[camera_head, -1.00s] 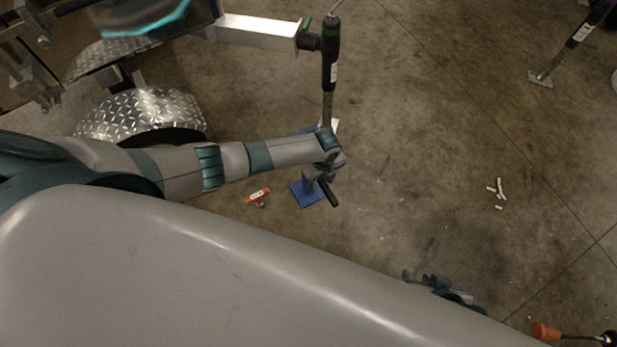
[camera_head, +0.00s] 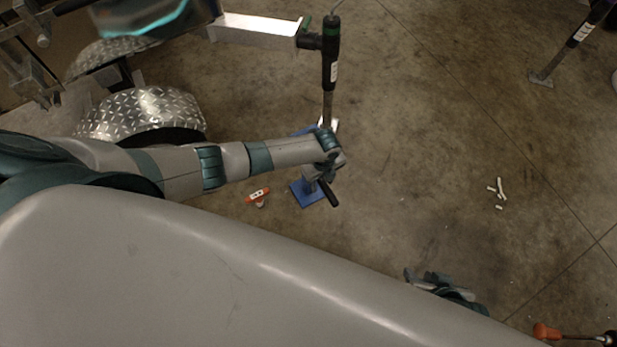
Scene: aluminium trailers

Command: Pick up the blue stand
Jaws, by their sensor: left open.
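The blue stand (camera_head: 304,195) is on the concrete floor in the middle of the view. One blue flat part shows below my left gripper, and a smaller blue piece shows above the wrist. My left gripper (camera_head: 327,180) is open and sits over the stand, hiding its middle. I cannot tell whether the fingers touch it. My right gripper (camera_head: 432,279) shows at the lower right beyond my grey body, well away from the stand. Its finger opening is not clear.
A trailer fender (camera_head: 150,112) is at left. An orange-and-white item (camera_head: 258,196) lies left of the stand. Small white pieces (camera_head: 498,190) lie at right. Floor between is clear.

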